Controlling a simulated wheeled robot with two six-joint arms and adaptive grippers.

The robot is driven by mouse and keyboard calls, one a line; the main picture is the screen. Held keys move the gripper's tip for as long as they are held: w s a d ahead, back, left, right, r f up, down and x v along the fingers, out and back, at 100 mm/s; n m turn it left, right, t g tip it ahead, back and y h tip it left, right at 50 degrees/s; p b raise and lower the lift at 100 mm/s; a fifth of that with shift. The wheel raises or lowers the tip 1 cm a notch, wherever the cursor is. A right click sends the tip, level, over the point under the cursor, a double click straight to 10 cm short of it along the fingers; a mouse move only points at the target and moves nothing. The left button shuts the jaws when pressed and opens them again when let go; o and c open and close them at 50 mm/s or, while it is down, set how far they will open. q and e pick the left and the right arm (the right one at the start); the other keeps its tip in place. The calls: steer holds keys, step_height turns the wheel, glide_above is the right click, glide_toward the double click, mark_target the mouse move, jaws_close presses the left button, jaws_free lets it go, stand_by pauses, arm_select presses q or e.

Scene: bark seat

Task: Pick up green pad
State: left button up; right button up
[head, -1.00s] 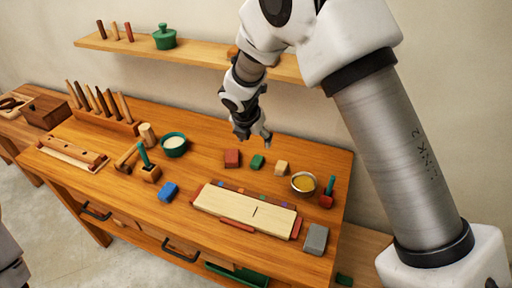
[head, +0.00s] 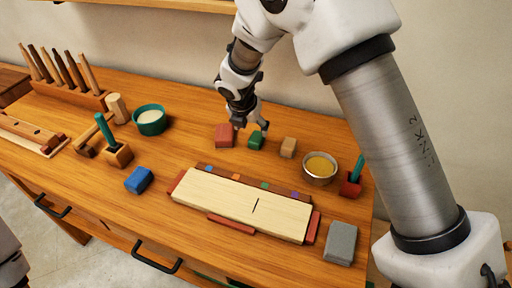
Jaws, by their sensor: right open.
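The green pad (head: 256,141) is a small green block on the wooden workbench, between a red block (head: 224,135) on its left and a tan block (head: 288,147) on its right. My right gripper (head: 250,125) is open and points down just above and behind the green pad. Its fingers show close to the pad's upper edge; I cannot tell whether they touch it. A bit of my left arm shows at the lower left edge, but its gripper is not in view.
A pale board (head: 240,204) with red edge strips lies in front. A blue block (head: 139,179), a grey block (head: 341,243), a metal bowl (head: 319,168) and a green bowl (head: 150,120) stand around. A tool rack (head: 60,85) is at the back left. Bench wood left of the red block is clear.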

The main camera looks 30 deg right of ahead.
mark_target(256, 137)
steer(key=shift+d+f, duration=0.15)
steer(key=shift+f, duration=0.3)
steer(key=x, duration=0.6)
steer(key=shift+w+d+r, duration=0.1)
steer(key=shift+d, duration=0.15)
steer(key=shift+r, duration=0.1)
steer(key=c, duration=1.3)
